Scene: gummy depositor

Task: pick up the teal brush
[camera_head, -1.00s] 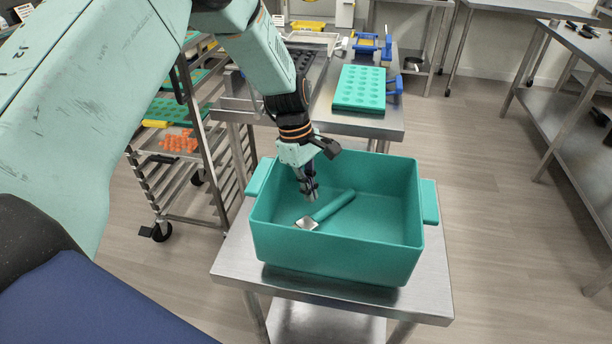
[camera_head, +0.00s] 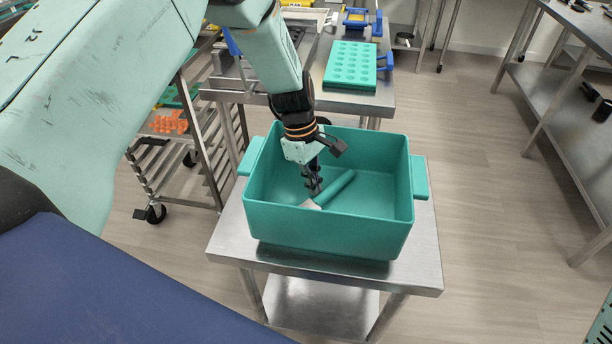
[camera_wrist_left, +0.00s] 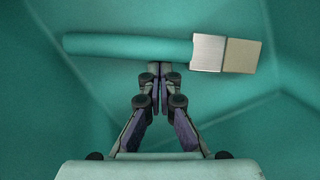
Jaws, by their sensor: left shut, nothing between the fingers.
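The teal brush (camera_head: 336,187) lies inside a teal bin, its metal ferrule end toward the lower left of the bin floor. In the left wrist view the brush (camera_wrist_left: 125,47) lies crosswise, with a silver ferrule and tan bristles at the right. My left gripper (camera_head: 315,190) reaches down into the bin beside the brush. In the left wrist view its fingertips (camera_wrist_left: 160,70) are together, with nothing between them, just below the handle near the ferrule; whether they touch it I cannot tell. My right gripper is not in view.
The teal bin (camera_head: 325,230) has high walls and stands on a small steel table (camera_head: 420,255). Behind it is a steel table with a green mold tray (camera_head: 350,65). A tray rack (camera_head: 165,165) stands at left. Open floor lies at right.

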